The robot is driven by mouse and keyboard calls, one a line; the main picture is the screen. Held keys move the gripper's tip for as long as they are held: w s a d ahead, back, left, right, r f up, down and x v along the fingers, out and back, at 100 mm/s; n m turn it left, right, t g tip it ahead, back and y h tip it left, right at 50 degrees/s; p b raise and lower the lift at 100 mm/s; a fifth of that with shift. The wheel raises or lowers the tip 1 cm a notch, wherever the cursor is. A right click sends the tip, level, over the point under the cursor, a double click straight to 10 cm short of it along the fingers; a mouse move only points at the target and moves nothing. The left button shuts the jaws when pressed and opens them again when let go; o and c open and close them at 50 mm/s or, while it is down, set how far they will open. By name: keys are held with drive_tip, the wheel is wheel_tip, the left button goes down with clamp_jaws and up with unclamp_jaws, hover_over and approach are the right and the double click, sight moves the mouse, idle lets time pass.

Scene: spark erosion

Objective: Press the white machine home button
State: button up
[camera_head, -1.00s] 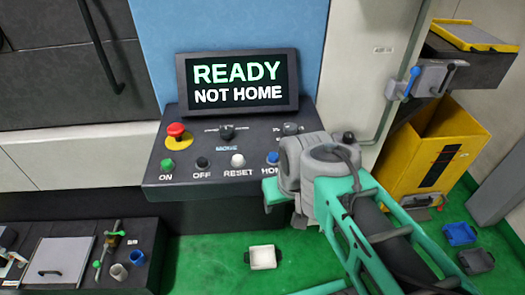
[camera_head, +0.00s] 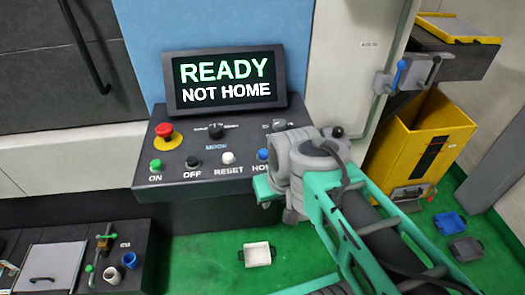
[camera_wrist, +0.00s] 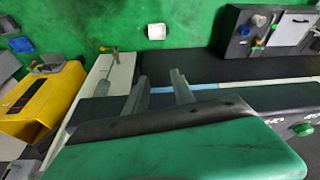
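The control panel (camera_head: 215,172) carries a row of buttons. A blue button (camera_head: 263,155) is labelled HOME, its label partly hidden by my arm. A white button (camera_head: 228,158) beside it is labelled RESET. The screen (camera_head: 225,80) reads READY, NOT HOME. My gripper's green body (camera_head: 268,190) is at the panel's front right corner, just in front of the blue button; its fingers are hidden in the head view. I cannot tell whether my gripper touches the panel.
A red emergency stop (camera_head: 164,131), green ON button (camera_head: 157,165) and black OFF button (camera_head: 192,162) are further left. A yellow bin (camera_head: 415,150) stands right. A white tray (camera_head: 257,254) lies on the green floor. A dark bench (camera_head: 136,270) is at lower left.

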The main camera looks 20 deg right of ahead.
clamp_jaws()
idle(1.2)
